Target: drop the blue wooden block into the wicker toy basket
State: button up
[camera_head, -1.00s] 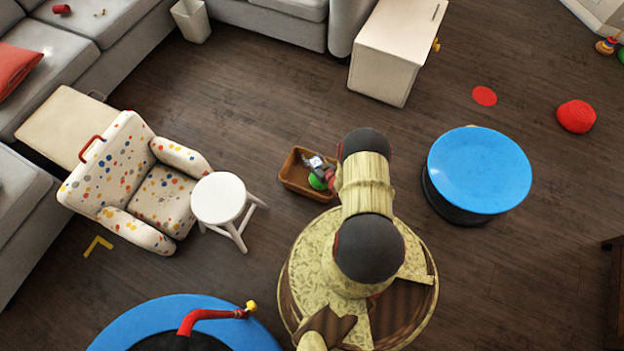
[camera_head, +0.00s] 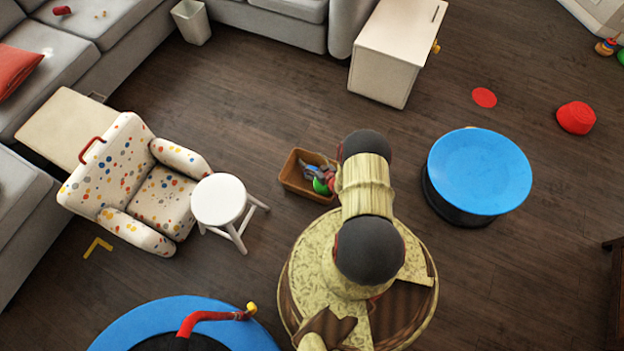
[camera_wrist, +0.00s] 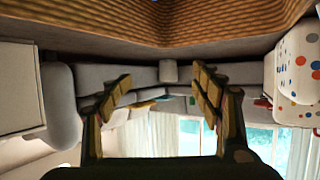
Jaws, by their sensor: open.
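The wicker toy basket (camera_head: 290,178) is a brown rectangular open box on the floor, just left of my arm in the head view. Its woven wall (camera_wrist: 100,12) fills the top of the wrist view. My gripper (camera_wrist: 163,88) has its two fingers spread, with nothing between them. In the head view, my gripper is at the basket's opening, partly hidden by my arm. A small bluish patch (camera_head: 306,172) shows inside the basket; I cannot tell for sure whether it is the blue wooden block. A green patch (camera_head: 320,186) lies beside it.
A white stool (camera_head: 218,199) and a spotted armchair (camera_head: 150,185) stand left of the basket. A round blue-topped piece (camera_head: 480,170) stands at right, and a white cabinet (camera_head: 390,60) behind. Dark floor is clear between them.

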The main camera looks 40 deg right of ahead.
jog(key=v, duration=1.2)
